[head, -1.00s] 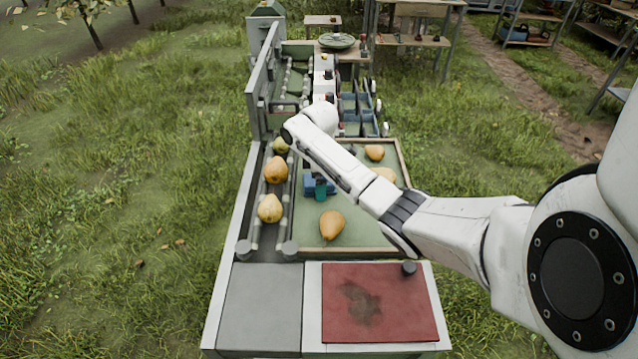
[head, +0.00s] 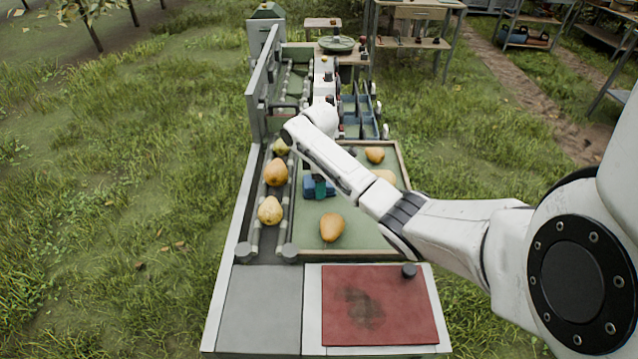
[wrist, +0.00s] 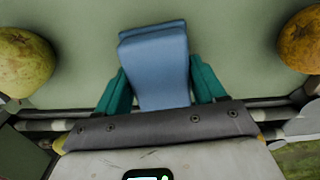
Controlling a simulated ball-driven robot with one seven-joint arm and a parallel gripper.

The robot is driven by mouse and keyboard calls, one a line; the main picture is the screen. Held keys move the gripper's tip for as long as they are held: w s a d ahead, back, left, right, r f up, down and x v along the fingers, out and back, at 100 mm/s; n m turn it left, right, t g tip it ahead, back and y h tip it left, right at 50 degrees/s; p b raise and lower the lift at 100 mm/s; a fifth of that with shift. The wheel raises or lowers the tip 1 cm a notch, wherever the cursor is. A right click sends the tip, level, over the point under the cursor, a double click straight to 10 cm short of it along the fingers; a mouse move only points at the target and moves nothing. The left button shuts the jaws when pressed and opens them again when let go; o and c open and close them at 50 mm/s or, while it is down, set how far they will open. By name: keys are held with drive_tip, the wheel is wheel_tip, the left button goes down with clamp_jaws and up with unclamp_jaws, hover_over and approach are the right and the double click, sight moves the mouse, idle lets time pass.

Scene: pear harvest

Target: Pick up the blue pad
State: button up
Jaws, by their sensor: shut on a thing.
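The blue pad (wrist: 155,62) is a small soft-looking block, seen large in the wrist view. In the head view the blue pad (head: 311,187) shows beside the left edge of the green tray, partly hidden by my gripper. My gripper (wrist: 155,88) has teal fingers on both sides of the pad and is shut on it. In the head view my gripper (head: 320,187) points down into the tray, below my arm. I cannot tell whether the pad is clear of the tray floor.
The green tray (head: 365,238) holds a yellow pear (head: 332,227) and a few more at the back. Several pears, including one (head: 270,210), lie on the roller lane at left. A red mat (head: 400,310) with a dark knob lies in front. Blue bins (head: 362,108) stand behind.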

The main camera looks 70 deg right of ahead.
drive_tip(key=shift+r, duration=0.4)
drive_tip(key=s+a+r+p, duration=0.3)
drive_tip(key=s+r+p, duration=0.1)
drive_tip(key=s+r, duration=0.8)
drive_tip(key=shift+s+a, duration=0.35)
drive_tip(key=shift+s, duration=0.4)
